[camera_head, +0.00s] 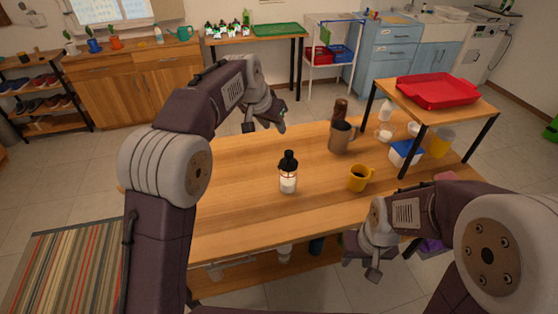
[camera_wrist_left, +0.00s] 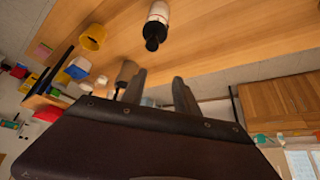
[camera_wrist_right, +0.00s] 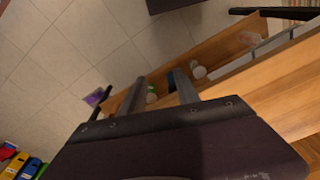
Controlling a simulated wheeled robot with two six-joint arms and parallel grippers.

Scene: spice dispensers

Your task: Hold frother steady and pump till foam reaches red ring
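The frother (camera_head: 288,182) stands upright on the wooden table (camera_head: 235,190), a clear vessel with a black top knob, white liquid low inside and a thin reddish ring above it. It also shows in the left wrist view (camera_wrist_left: 158,20). My left gripper (camera_head: 264,124) is open and empty near the table's far edge, beyond the frother and apart from it; its fingers are spread in the left wrist view (camera_wrist_left: 158,84). My right gripper (camera_head: 362,268) is open and empty by the table's front edge, right of the frother; its spread fingers show in the right wrist view (camera_wrist_right: 160,88).
A yellow mug (camera_head: 358,181) with dark contents stands right of the frother. A brown-grey pitcher (camera_head: 339,138) and a dark brown bottle (camera_head: 340,109) stand behind it. A small raised shelf holds a red tray (camera_head: 438,91). The tabletop left of the frother is clear.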

